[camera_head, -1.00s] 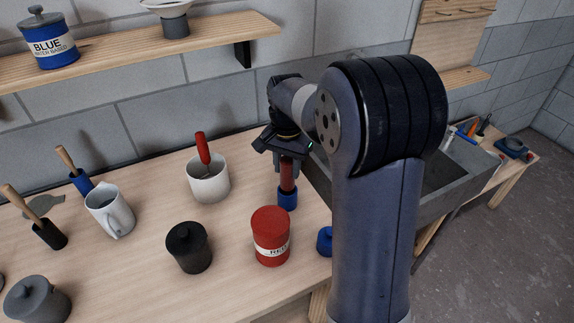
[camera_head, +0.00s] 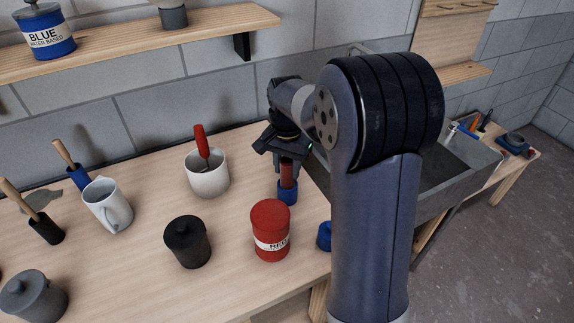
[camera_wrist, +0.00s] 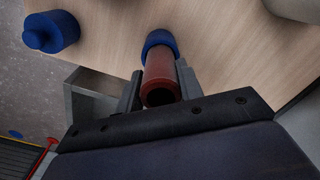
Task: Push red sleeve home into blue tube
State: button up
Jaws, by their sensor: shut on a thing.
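The red sleeve (camera_head: 287,174) stands upright with its lower end at the mouth of the blue tube (camera_head: 288,192) on the bench. In the wrist view the red sleeve (camera_wrist: 161,80) runs down to the blue tube (camera_wrist: 159,39), and its hollow near end faces the camera. How deep the sleeve sits in the tube is hidden. My gripper (camera_wrist: 160,84) has a dark finger on each side of the sleeve and is shut on it. In the head view my gripper (camera_head: 286,162) is above the tube, partly hidden beside my arm.
A red tin (camera_head: 270,230) stands in front of the tube, with a black pot (camera_head: 187,242) to its left. A white mug (camera_head: 207,172) holding a red-handled tool is left of the gripper. A blue lidded pot (camera_head: 325,236) is near the bench edge. A grey sink (camera_head: 450,165) lies to the right.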

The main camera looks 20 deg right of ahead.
aim_at(287, 176)
jog(key=shift+f+b, duration=1.1)
jog(key=shift+f, duration=0.7)
jog(key=o, duration=1)
jog(key=shift+o, duration=0.2)
jog(key=shift+r, duration=0.15)
notch_tip(287, 176, up, 11)
jog(key=shift+f, duration=0.2)
notch_tip(287, 176, down, 11)
jog(key=shift+r, duration=0.15)
jog(key=shift+r+p, duration=0.3)
